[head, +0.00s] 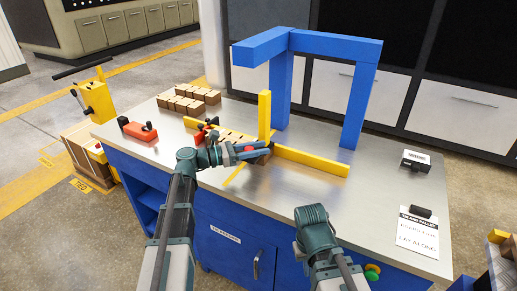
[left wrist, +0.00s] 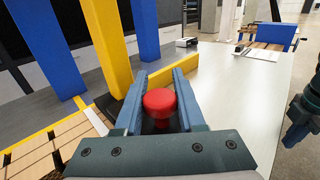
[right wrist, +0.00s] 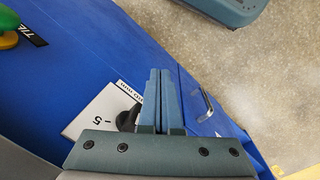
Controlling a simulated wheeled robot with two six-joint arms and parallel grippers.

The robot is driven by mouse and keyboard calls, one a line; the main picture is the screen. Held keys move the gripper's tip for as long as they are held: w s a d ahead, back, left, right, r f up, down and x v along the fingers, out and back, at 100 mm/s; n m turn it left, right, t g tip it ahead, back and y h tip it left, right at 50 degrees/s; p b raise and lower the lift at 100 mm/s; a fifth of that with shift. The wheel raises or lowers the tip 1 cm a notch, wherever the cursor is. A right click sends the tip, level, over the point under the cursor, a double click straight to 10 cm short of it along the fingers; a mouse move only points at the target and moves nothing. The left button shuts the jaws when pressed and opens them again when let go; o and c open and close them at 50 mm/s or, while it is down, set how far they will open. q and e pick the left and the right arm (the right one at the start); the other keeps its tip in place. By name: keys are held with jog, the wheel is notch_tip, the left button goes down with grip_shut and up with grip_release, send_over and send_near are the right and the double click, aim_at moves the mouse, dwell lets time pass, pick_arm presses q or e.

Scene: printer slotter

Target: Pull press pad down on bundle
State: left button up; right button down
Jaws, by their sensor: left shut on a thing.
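A red round knob (left wrist: 159,103) on a dark base sits between the fingers of my left gripper (left wrist: 158,98), which is shut on it. In the head view the left gripper (head: 262,151) is beside the yellow upright (head: 264,115), over the worktable. A bundle of light wooden blocks (left wrist: 45,150) lies left of the gripper in the left wrist view, partly hidden by my arm in the head view. I cannot tell the press pad apart from the knob's base. My right gripper (right wrist: 162,98) is shut and empty, in front of the table's blue front.
A blue frame (head: 335,45) and a low yellow rail (head: 310,163) stand on the metal worktable (head: 290,190). More wooden blocks (head: 188,98), a red tool (head: 138,130), a black box (head: 415,160) and a paper sheet (head: 417,232) lie on it. The right middle is clear.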

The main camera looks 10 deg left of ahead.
pick_arm(q)
jog(key=o, duration=0.9)
jog(key=v, duration=1.3)
jog(key=shift+s+a, duration=0.15)
jog(key=shift+a, duration=0.2)
